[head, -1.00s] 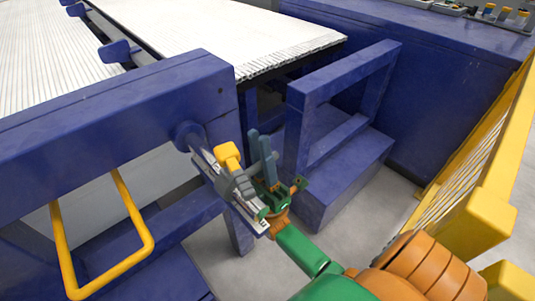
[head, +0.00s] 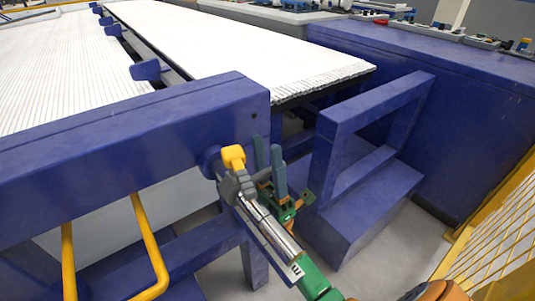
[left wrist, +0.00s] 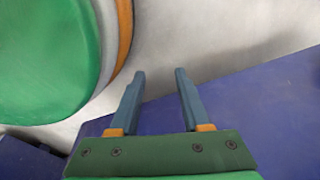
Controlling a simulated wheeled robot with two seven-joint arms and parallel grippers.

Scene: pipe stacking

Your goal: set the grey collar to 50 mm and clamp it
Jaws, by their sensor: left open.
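The grey collar (head: 238,186) sits on a metal rod with a scale (head: 270,232), close to the round blue flange at the rod's upper end. Its yellow clamp lever (head: 233,157) stands up from it. The scale figures are too small to read. My left gripper (left wrist: 160,80) is open and empty in the left wrist view, over a blue surface.
A blue frame beam (head: 120,140) carries the rod at left. A yellow bar handle (head: 150,245) hangs below it. A blue bracket frame (head: 375,110) stands right of my right gripper. A yellow mesh fence (head: 500,220) closes the right side. White pipes (head: 230,50) lie behind.

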